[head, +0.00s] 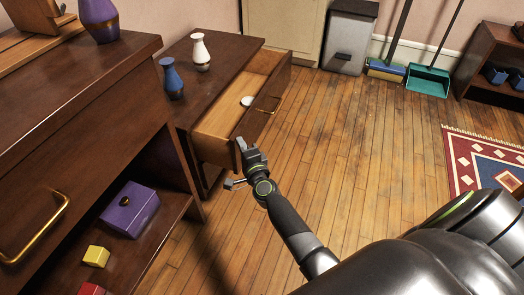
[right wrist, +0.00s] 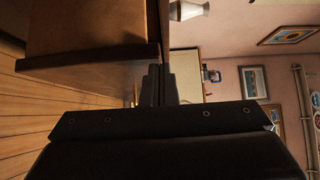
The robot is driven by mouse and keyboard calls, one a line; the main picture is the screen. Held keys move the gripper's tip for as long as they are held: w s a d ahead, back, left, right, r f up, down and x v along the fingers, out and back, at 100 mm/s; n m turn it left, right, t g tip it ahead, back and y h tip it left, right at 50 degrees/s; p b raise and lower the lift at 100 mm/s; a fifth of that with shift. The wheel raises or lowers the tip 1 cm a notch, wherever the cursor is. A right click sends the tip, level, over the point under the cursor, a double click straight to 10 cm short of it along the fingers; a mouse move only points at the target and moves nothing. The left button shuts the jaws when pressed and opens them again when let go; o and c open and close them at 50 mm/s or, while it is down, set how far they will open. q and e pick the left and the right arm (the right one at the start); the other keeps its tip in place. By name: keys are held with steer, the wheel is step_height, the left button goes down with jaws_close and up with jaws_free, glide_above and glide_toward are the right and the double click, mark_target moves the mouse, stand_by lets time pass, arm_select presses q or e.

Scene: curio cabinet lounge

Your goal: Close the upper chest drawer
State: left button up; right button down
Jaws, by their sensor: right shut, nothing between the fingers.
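The upper chest drawer (head: 221,122) is pulled out of the dark wooden chest (head: 228,52) in the head view. My right gripper (head: 241,150) is shut and empty at the near end of the drawer front. Whether it touches the drawer is unclear. In the right wrist view the shut fingers (right wrist: 158,85) show beside a dark wooden panel (right wrist: 75,62), which looks like the drawer front. My left gripper is not in view.
A blue vase (head: 172,82) and a white vase (head: 200,52) stand on the chest top. A darker cabinet (head: 60,110) stands at the left, with a purple box (head: 130,209) on its shelf. A bin (head: 350,38) and a rug (head: 490,165) are farther off. The floor right of the drawer is clear.

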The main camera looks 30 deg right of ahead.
steer(key=w+a+b, duration=0.1)
steer(key=w+a, duration=0.6)
steer(key=w, duration=0.1)
steer(key=shift+w+a+b, duration=0.2)
steer(key=shift+w+b, duration=0.1)
steer(key=shift+w, duration=0.05)
steer(key=shift+s, duration=0.1)
